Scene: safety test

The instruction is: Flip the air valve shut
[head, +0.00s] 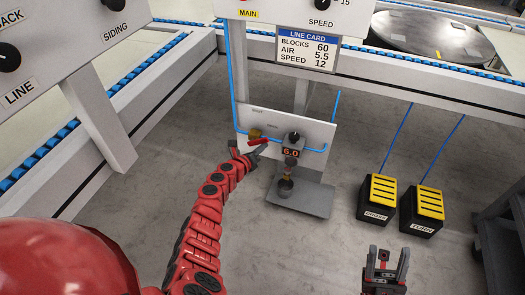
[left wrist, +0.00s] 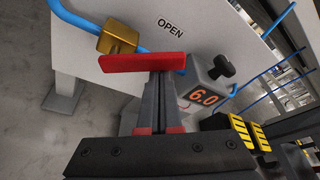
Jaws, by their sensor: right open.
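The air valve has a brass body (head: 255,133) on a blue pipe and a red lever (head: 258,141), low on a white panel. In the left wrist view the brass body (left wrist: 120,38) and red lever (left wrist: 142,62) are close, with the word OPEN above. The lever lies roughly sideways across the picture. My left gripper (head: 250,150) is at the lever; in the wrist view its fingers (left wrist: 165,80) are together, tips right at the lever, which hides their ends. Contact cannot be told for sure. My right gripper (head: 387,262) is open and empty, low at the right.
A regulator with a black knob and a 6.0 display (head: 291,152) stands just right of the lever. The blue pipe (head: 312,148) continues right. Two black and yellow boxes (head: 378,197) stand on the floor at the right. A line card (head: 308,49) hangs above.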

